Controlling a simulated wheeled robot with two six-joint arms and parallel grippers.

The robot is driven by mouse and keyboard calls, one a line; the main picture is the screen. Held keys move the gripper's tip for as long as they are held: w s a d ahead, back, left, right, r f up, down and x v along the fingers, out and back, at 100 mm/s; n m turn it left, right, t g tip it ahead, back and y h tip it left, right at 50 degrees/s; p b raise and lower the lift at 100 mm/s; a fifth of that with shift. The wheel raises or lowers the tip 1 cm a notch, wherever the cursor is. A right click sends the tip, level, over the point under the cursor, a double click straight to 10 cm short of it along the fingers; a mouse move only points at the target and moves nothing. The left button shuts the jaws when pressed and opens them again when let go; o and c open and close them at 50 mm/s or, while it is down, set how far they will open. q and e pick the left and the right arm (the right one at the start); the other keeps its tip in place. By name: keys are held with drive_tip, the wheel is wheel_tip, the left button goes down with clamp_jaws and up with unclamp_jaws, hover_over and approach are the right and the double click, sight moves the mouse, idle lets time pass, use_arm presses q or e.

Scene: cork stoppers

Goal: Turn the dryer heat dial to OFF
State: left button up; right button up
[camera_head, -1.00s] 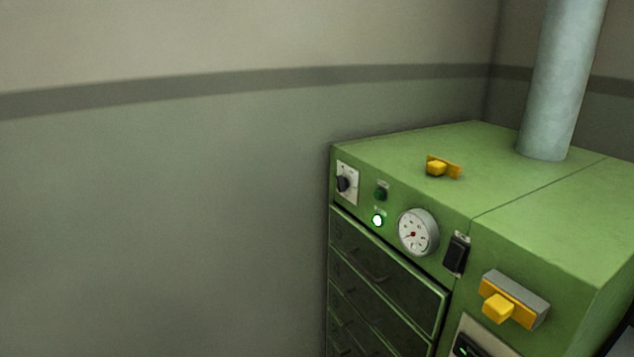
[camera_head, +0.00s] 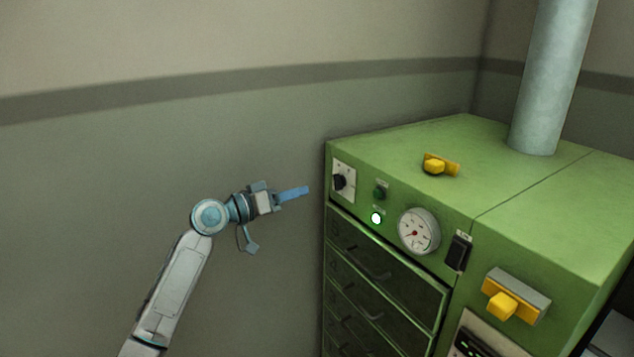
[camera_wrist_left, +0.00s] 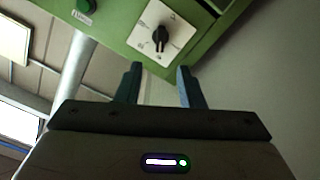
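The heat dial is a black knob (camera_head: 340,182) on a white plate at the upper left of the green dryer's (camera_head: 388,162) front panel. It also shows in the left wrist view (camera_wrist_left: 160,36), just beyond the fingertips and apart from them. My left gripper (camera_head: 300,192) is to the left of the dryer, pointing toward the dial plate. In the left wrist view its two blue fingers (camera_wrist_left: 158,76) are spread with nothing between them. The markings on the plate are too small to read. My right gripper is in neither view.
On the panel, a green button (camera_head: 380,193), a lit lamp (camera_head: 376,218), a round gauge (camera_head: 418,231) and a black switch (camera_head: 457,253) sit right of the dial. Drawers (camera_head: 385,275) with handles lie below. Wall space left is free.

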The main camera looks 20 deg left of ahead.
sight(334, 181)
use_arm(q)
drive_tip(key=p+x, duration=0.5)
drive_tip(key=x, duration=0.5)
drive_tip(key=shift+d+r, duration=0.1)
drive_tip(key=shift+w+d, duration=0.2)
drive_tip(key=shift+w, duration=0.2)
drive_tip(key=shift+c, duration=0.2)
drive_tip(key=c, duration=0.6)
